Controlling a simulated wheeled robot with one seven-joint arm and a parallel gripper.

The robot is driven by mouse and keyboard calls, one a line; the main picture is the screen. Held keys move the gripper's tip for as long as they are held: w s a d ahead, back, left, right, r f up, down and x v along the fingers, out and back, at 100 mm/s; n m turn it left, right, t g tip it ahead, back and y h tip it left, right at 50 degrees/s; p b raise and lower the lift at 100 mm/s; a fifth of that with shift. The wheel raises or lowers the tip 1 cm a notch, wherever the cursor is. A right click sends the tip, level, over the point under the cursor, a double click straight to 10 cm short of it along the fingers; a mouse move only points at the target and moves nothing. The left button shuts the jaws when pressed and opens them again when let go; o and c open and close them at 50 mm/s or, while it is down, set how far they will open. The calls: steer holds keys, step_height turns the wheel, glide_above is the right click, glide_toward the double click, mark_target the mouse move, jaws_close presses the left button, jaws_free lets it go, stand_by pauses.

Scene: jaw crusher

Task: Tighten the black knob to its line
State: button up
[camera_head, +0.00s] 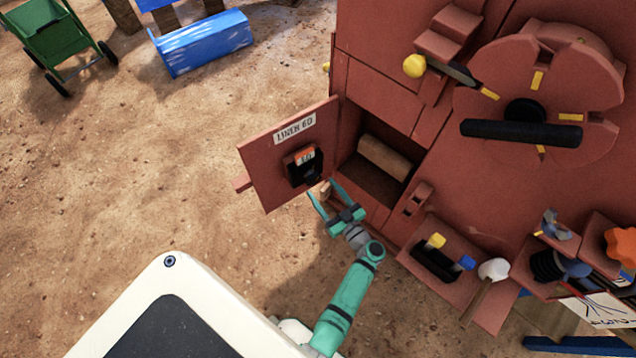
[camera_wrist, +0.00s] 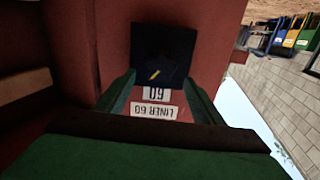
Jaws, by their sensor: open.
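A black bar-shaped knob (camera_head: 520,132) sits on the red round plate (camera_head: 590,80) at the upper right in the head view. Yellow marks ring its hub, and the bar lies nearly level. A black block (camera_wrist: 160,52) with a yellow mark is on the red door (camera_head: 262,172), by the "60" and "LINER 60" labels; it also shows in the head view (camera_head: 297,176). I cannot tell which is the task's knob. My gripper (camera_head: 322,190) is open at the door's lower right edge. In the wrist view its fingers (camera_wrist: 162,90) point toward the block, apart from it.
A yellow ball-ended lever (camera_head: 415,66) and a tray with yellow and blue knobs (camera_head: 436,262) are on the crusher. Open dirt ground lies left; a green cart (camera_head: 55,40) is far off.

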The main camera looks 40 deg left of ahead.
mark_target(315, 180)
steer(key=shift+x, duration=2.05)
steer(key=c, duration=1)
steer(key=shift+c, duration=0.2)
